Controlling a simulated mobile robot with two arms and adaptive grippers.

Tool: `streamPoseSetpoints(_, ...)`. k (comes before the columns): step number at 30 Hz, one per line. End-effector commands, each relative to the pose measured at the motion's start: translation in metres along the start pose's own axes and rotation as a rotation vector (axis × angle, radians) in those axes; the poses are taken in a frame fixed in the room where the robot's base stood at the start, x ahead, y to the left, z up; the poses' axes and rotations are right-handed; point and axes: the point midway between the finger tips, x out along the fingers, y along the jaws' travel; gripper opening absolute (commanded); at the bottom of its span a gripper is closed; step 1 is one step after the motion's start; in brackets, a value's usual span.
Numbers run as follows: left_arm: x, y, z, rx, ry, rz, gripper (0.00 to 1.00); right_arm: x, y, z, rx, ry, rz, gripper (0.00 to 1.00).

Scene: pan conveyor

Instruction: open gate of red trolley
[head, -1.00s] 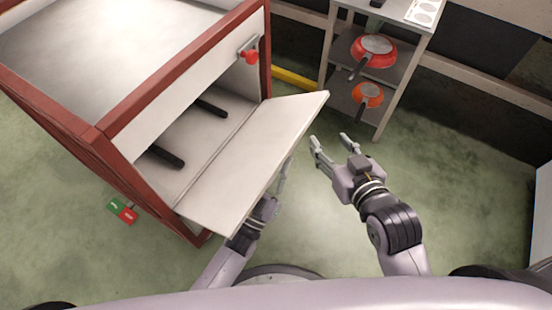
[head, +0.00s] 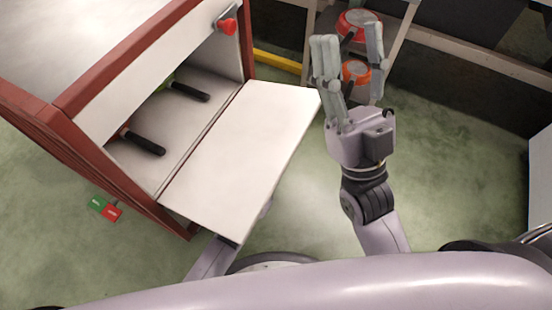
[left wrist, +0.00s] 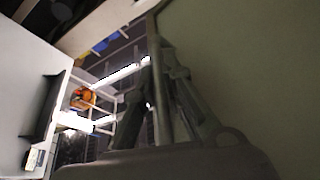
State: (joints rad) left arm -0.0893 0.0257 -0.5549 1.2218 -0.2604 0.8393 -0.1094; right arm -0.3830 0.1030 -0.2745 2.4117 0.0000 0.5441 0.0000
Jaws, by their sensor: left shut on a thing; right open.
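The red trolley (head: 62,140) stands at the left with its front side open. Its white gate (head: 245,150) hangs outward from the lower edge of the opening, lowered to nearly flat. A red knob latch (head: 228,26) sits on the panel above the opening. My left gripper is under the gate and mostly hidden in the head view; in the left wrist view its fingers (left wrist: 160,55) are shut on the gate's edge, beside a broad pale surface. My right gripper (head: 347,55) is open and empty, raised to the right of the gate.
Pans with black handles (head: 188,91) lie inside the trolley. A shelf rack behind my right gripper holds a red pan (head: 358,22) and an orange pan (head: 356,71). A green and red pedal (head: 104,208) is by the trolley's base.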

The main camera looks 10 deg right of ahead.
Motion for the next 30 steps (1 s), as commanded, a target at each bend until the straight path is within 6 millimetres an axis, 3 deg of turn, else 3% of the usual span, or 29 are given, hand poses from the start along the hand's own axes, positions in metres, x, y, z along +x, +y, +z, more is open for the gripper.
streamPoseSetpoints(15, 0.0006, -0.0010, 0.0000, 0.010, 0.005, 0.001, 0.00, -0.0004, -0.0007, -0.0074, 0.002, 0.039, -0.001, 0.47)
streamPoseSetpoints(16, 0.0006, -0.0010, 0.0000, 0.010, 0.006, 0.001, 0.10, -0.0004, -0.0007, -0.0074, 0.002, 0.039, -0.001, 0.47)
streamPoseSetpoints(20, 0.0006, -0.0009, 0.0000, 0.010, 0.005, 0.001, 0.18, -0.0004, -0.0008, -0.0075, 0.002, 0.039, -0.001, 0.47)
streamPoseSetpoints(30, -0.0011, -0.0005, -0.0002, 0.010, 0.006, 0.002, 0.18, -0.0007, -0.0003, -0.0063, 0.001, 0.035, 0.000, 0.47)
